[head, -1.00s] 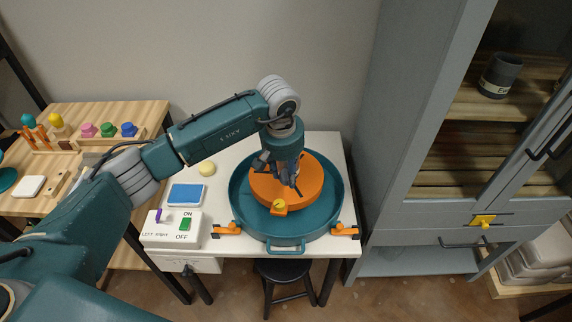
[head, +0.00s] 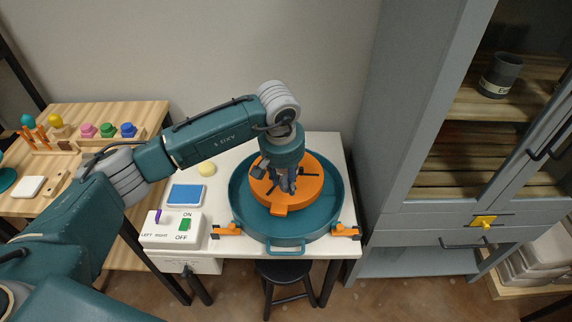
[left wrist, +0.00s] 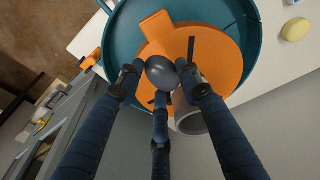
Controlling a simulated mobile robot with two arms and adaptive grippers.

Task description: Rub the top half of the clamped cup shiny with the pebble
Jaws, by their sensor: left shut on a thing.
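My left gripper (head: 286,186) points down over the orange wheel disc (head: 312,190) in the teal basin (head: 332,212). In the left wrist view its fingers (left wrist: 161,88) are shut around a smooth, dark grey pebble (left wrist: 160,72). A grey-brown cup (left wrist: 190,122) shows beside and behind the fingers at the disc's edge, mostly hidden; I cannot tell whether the pebble touches it. Black clamp bars (left wrist: 191,50) lie on the disc. In the head view the gripper hides the pebble and most of the cup. My right gripper is out of view.
A switch box (head: 172,230) with a green ON/OFF switch and a purple LEFT/RIGHT lever stands left of the basin. Behind it are a blue pad (head: 185,195) and a yellow sponge-like piece (head: 207,169). A grey cabinet (head: 390,190) stands close on the right.

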